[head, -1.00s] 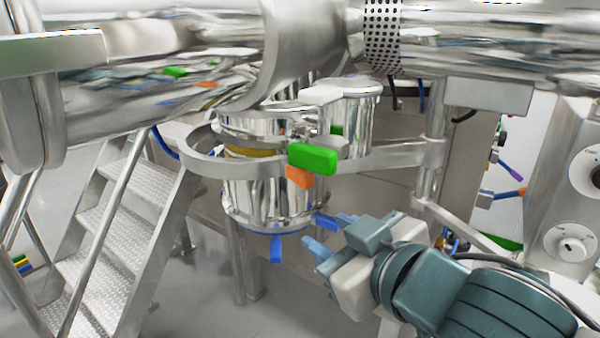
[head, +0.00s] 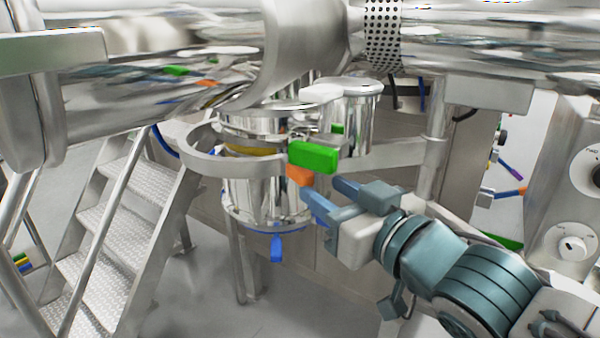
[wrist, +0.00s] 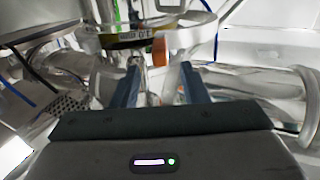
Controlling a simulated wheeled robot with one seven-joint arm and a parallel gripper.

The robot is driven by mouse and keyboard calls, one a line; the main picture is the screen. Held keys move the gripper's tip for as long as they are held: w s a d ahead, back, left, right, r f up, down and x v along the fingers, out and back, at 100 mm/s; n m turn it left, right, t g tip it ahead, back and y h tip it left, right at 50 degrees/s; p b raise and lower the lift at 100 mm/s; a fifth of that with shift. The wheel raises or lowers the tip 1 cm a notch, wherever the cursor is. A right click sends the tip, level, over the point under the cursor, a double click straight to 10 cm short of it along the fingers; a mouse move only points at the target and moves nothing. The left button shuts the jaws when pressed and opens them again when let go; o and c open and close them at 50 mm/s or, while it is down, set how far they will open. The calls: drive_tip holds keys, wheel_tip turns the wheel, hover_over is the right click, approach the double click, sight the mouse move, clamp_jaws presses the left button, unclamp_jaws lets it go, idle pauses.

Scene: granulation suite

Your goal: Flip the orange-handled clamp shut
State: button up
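The orange clamp handle (head: 299,175) is a short block at the side of the steel vessel (head: 262,195), just below the green handle (head: 313,157). In the wrist view the orange handle (wrist: 159,48) is beyond the fingertips, roughly centred between them. My gripper (head: 320,187) is open and empty, its two blue fingers spread, just right of and below the orange handle. The wrist view shows a gap between the fingers of my gripper (wrist: 157,72). I cannot tell whether a fingertip touches the handle. The clamp's body is mostly hidden.
A steel ring bracket (head: 215,165) surrounds the vessel. A blue handle (head: 277,248) hangs under it. Large steel ducts run overhead, metal steps (head: 110,240) stand left, and a dial panel (head: 570,200) stands right. Floor below the vessel is open.

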sight(310, 179)
drive_tip(key=shift+x, duration=3.8)
drive_tip(key=shift+c, duration=0.3)
clamp_jaws()
